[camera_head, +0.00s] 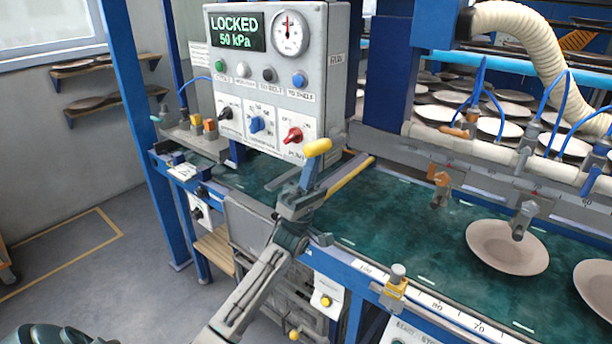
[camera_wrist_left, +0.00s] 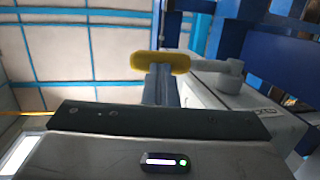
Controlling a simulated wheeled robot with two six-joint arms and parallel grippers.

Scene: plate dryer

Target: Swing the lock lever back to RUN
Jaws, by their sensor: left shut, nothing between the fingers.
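The lock lever has a yellow grip (camera_head: 318,147) and a short grey arm at the right side of the grey control box (camera_head: 325,95). The box display (camera_head: 237,32) reads LOCKED, 50 kPa. My left gripper (camera_head: 309,172) is shut and empty, its fingertips just below the yellow grip. In the left wrist view the yellow grip (camera_wrist_left: 160,62) lies across the shut fingertips (camera_wrist_left: 158,74), and the lever arm runs right to its pivot (camera_wrist_left: 231,76). I cannot tell whether they touch. My right gripper is not in view.
A green belt (camera_head: 390,215) with a pale plate (camera_head: 507,246) runs right of the lever. Small grippers (camera_head: 440,188) hang above the belt. A blue post (camera_head: 385,85) stands behind the box. Knobs, including a red one (camera_head: 293,135), are on its front.

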